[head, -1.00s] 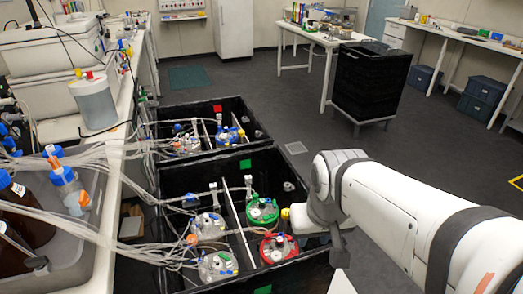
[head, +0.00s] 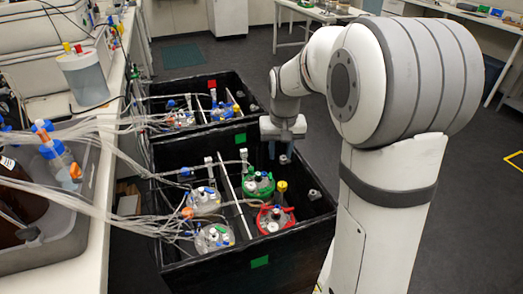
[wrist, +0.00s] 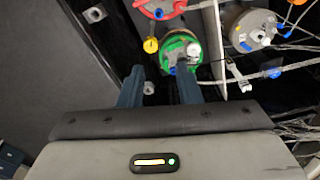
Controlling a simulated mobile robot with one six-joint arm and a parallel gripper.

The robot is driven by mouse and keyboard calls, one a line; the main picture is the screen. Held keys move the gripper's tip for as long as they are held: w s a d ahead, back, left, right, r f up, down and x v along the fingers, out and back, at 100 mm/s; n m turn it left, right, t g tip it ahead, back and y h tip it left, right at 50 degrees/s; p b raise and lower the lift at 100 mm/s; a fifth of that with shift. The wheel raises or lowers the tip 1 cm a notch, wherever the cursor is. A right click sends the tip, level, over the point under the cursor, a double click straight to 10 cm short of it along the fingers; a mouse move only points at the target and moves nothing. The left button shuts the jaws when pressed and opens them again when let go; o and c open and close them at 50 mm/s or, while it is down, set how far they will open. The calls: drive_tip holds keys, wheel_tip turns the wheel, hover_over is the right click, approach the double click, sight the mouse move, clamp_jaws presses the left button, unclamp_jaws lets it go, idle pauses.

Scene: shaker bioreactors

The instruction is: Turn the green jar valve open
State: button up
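The green jar (head: 258,187) has a green ring lid with fittings on top and stands in the near black bin. In the wrist view the green jar (wrist: 178,42) lies just ahead of my fingertips, with a pale upright fitting (wrist: 193,52) on its right and a small blue fitting (wrist: 173,70) on its near side. I cannot tell for sure which fitting is the valve. My gripper (head: 281,152) hangs above the bin, behind and right of the green jar. In the wrist view my gripper (wrist: 161,82) is open and empty, its two fingers apart.
A red-lidded jar (head: 275,220) with a yellow-capped post (head: 282,187) stands close to the green jar. Clear jars (head: 205,200) with tubing sit left of a pale divider rod (head: 230,190). The bin's walls (head: 310,235) surround them. Tubes run left to the bench.

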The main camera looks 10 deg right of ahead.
drive_tip(key=g+b, duration=0.1)
hover_over(270, 175)
drive_tip(key=shift+m, duration=0.3)
wheel_tip(270, 175, down, 12)
drive_tip(key=shift+d+r, duration=0.1)
drive_tip(key=shift+r, duration=0.1)
wheel_tip(270, 175, down, 8)
drive_tip(key=shift+r, duration=0.1)
clamp_jaws()
drive_tip(key=shift+a, duration=0.2)
drive_tip(key=shift+d, duration=0.15)
